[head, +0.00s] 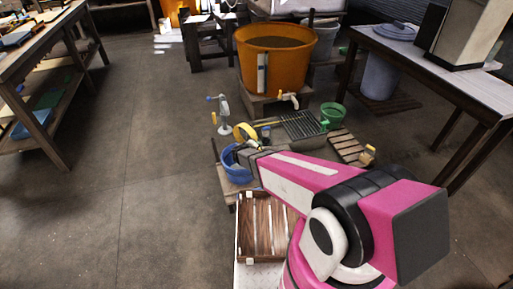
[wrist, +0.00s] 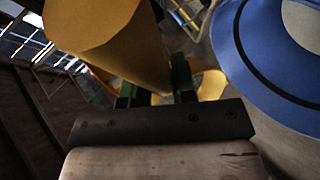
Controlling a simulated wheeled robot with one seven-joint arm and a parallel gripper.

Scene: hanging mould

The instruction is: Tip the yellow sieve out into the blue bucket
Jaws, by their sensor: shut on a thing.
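The yellow sieve (head: 243,131) shows at the end of my arm in the head view, just above the blue bucket (head: 236,174). In the wrist view the sieve's yellow body (wrist: 105,30) is large and close, and it looks tilted. My gripper (wrist: 155,88) is shut on the sieve, with its two dark green fingers on either side of the yellow part. The blue bucket fills the right of the wrist view (wrist: 252,62), beside the sieve. The sieve's inside and contents are hidden.
A large orange tub (head: 275,62) stands behind. A dark grate (head: 300,125), a green bucket (head: 333,113) and a white clamp stand (head: 222,118) are near the sieve. A slatted wooden crate (head: 262,228) lies in front. The floor at left is clear.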

